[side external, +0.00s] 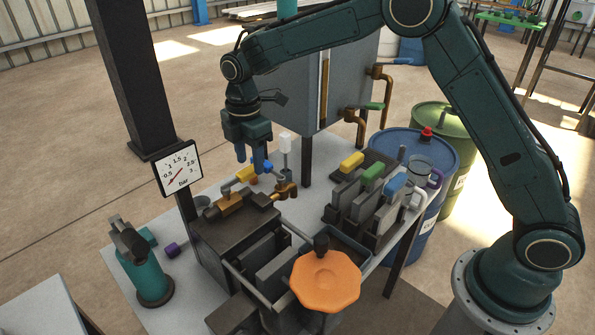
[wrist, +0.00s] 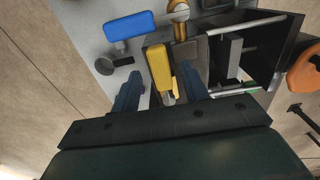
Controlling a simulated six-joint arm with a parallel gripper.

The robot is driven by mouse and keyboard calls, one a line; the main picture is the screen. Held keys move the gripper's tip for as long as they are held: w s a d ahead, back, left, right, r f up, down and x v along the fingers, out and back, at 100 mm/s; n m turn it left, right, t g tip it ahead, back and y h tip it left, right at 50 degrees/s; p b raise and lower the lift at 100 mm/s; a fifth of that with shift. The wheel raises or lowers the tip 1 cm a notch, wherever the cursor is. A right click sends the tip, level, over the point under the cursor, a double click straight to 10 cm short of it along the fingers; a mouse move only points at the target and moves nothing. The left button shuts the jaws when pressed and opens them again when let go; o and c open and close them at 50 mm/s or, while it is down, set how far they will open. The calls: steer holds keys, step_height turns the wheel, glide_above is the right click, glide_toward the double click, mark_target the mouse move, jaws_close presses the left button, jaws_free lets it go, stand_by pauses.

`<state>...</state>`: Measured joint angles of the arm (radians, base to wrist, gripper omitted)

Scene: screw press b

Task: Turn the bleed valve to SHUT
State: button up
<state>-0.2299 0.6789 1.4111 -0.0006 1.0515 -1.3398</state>
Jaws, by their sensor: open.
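My gripper (side external: 250,164) hangs open over the press body, pointing down. In the wrist view, a yellow lever handle (wrist: 159,66) lies between the two open fingers of my gripper (wrist: 161,73), with gaps either side. In the side view, the yellow handle (side external: 246,173) is by the fingertips, above a brass valve body (side external: 229,204) on the press. A blue handle (wrist: 128,25) lies outside the fingers, beside another brass fitting (wrist: 180,30); that fitting (side external: 285,190) is at the press's back right corner. No SHUT mark is readable, and I cannot tell which valve is the bleed valve.
A pressure gauge (side external: 178,168) stands left of the press, its red needle low. An orange handwheel (side external: 326,281) is at the front. Blocks with coloured handles (side external: 372,172) stand right. A teal device (side external: 145,270) stands left. A grey cabinet (side external: 290,85) is behind.

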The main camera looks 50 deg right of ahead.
steer(key=shift+f, duration=0.85)
jaws_close()
